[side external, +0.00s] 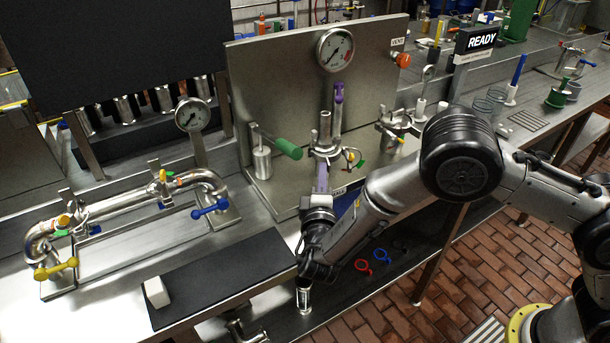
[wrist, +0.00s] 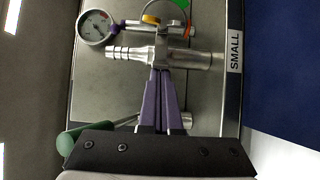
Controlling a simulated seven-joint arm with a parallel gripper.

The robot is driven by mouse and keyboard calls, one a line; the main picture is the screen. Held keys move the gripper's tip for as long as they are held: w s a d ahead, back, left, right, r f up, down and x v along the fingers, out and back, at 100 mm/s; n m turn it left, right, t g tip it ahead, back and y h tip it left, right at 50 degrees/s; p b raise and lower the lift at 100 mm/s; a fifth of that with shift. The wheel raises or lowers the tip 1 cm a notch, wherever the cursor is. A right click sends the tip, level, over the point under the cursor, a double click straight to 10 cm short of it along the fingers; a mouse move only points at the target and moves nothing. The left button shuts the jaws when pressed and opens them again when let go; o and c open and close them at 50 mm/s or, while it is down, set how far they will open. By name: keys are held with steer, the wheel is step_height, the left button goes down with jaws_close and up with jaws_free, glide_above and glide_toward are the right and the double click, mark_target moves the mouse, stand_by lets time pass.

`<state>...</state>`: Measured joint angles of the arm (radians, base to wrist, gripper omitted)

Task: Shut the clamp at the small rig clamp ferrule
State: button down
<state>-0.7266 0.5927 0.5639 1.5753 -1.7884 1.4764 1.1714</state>
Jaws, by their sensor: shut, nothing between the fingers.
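The small rig is a steel upright pipe stack (side external: 325,130) in the side external view, lying sideways in the wrist view (wrist: 185,58). Its clamp (side external: 325,150) sits around the ferrule, with yellow, green and red parts (side external: 352,157) on its right side. In the wrist view the clamp (wrist: 160,45) has a yellow piece (wrist: 151,19) at the top. I cannot tell how far the clamp is closed. My gripper (side external: 321,165) is shut and empty, its purple fingers together. Their tips (wrist: 160,72) are right at the clamp; contact is unclear.
A "SMALL" label (wrist: 235,52) is beside the rig. A pressure gauge (side external: 334,49) stands above it. A green-handled valve (side external: 288,148) is to the left and another clamp fitting (side external: 395,125) to the right. A black mat (side external: 215,275) with a white block (side external: 157,292) lies in front.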

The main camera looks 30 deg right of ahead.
steer(key=shift+s+d, duration=0.1)
steer(key=shift+d, duration=1.25)
